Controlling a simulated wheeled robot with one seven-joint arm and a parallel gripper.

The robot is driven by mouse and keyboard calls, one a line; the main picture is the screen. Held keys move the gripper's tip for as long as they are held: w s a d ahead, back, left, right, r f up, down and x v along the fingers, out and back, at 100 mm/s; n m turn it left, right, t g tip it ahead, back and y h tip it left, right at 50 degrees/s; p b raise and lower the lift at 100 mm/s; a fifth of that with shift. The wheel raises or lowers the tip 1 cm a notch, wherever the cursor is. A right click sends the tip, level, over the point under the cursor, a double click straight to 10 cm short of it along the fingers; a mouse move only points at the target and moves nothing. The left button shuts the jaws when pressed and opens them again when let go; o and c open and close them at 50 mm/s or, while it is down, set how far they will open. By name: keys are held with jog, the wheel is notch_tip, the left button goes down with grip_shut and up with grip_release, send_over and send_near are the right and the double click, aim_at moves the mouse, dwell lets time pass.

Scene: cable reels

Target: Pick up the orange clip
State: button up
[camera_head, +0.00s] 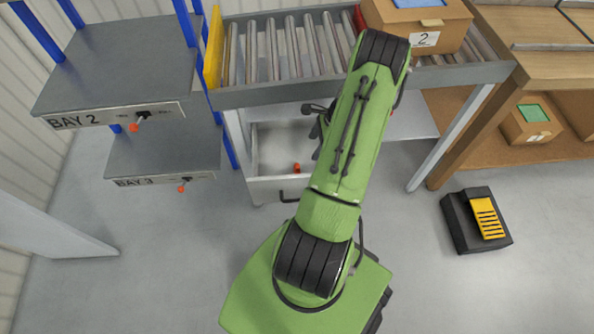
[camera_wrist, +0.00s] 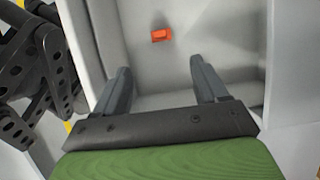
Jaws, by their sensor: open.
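The orange clip (camera_wrist: 161,35) lies on the light grey floor of an open drawer (camera_head: 258,160). In the head view the clip (camera_head: 297,168) is a small orange spot near the drawer's front wall. My gripper (camera_wrist: 158,82) is open and empty in the wrist view. Its two dark fingers point toward the drawer floor, and the clip shows beyond the gap between the fingertips, not touching them. In the head view my green arm reaches over the drawer and hides its right part and most of the gripper.
A roller conveyor (camera_head: 290,45) with a cardboard box (camera_head: 415,22) runs above the drawer. The drawer has a dark front handle (camera_head: 289,197). Shelves marked BAY 2 (camera_head: 120,70) and BAY 3 (camera_head: 165,160) stand left. A black and yellow pedal (camera_head: 475,220) lies on the floor right.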

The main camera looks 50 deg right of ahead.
jog(key=b, duration=0.3)
send_near(298, 166)
jog(key=x, duration=0.4)
jog(key=shift+s+f, duration=0.1)
jog(key=shift+f, duration=0.3)
jog(key=x, duration=0.2)
jog(key=b+x, duration=0.1)
jog(key=x, duration=0.1)
jog(key=b+x, duration=0.1)
jog(key=x, duration=0.1)
jog(key=shift+w, duration=0.3)
jog(key=shift+c, duration=0.3)
jog(key=shift+r, duration=0.1)
jog(key=c, duration=1)
jog(key=shift+r, duration=0.1)
notch_tip(298, 166, up, 10)
jog(key=p, duration=0.3)
jog(key=shift+p, duration=0.35)
